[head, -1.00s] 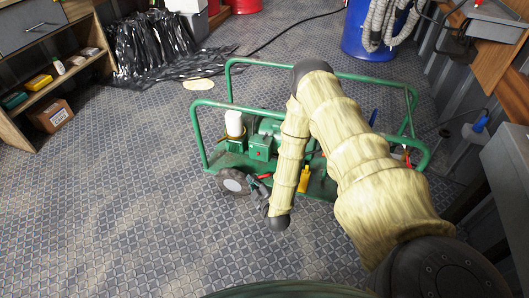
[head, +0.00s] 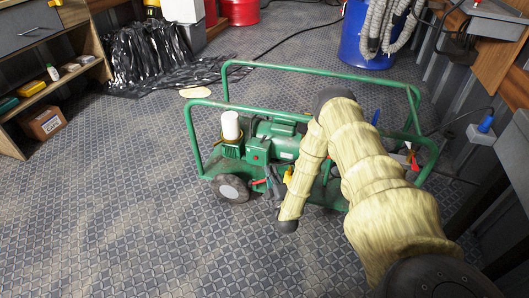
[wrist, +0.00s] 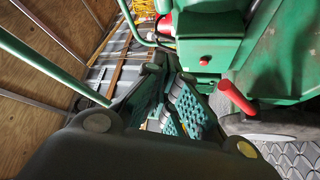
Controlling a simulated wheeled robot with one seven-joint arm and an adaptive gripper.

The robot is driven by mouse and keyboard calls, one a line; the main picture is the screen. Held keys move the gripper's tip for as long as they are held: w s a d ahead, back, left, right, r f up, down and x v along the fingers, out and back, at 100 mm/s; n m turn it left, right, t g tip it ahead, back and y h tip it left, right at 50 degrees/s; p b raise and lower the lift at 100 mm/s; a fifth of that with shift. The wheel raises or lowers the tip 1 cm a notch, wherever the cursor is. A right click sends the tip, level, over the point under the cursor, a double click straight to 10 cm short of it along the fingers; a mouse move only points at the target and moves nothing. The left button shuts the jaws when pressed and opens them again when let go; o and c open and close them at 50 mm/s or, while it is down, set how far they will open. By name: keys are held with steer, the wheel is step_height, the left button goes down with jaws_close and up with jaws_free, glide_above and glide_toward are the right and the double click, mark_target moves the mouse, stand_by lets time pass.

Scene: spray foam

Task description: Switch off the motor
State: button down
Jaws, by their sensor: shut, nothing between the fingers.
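The green motor (head: 277,138) sits on a green tubular-frame cart (head: 205,150). A green switch box (head: 257,152) with a small red button is fixed on the motor's near side. In the wrist view the red button (wrist: 204,61) is above and to the right of my fingertips, with a gap. My gripper (head: 268,176) is shut and empty, in front of and below the switch box in the head view; its textured pads (wrist: 184,108) fill the middle of the wrist view. A red-handled lever (wrist: 238,98) is right of the fingers.
A cart wheel (head: 230,188) is left of my gripper. A white cylinder (head: 231,125) stands beside the motor. The cart's green rails surround the motor. A blue barrel (head: 367,45) stands behind. The patterned floor in front and left is clear.

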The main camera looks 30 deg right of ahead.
mark_target(263, 150)
steer(key=b+x, duration=0.5)
steer(key=x, duration=0.8)
steer(key=shift+w+d, duration=0.15)
steer(key=shift+w, duration=0.25)
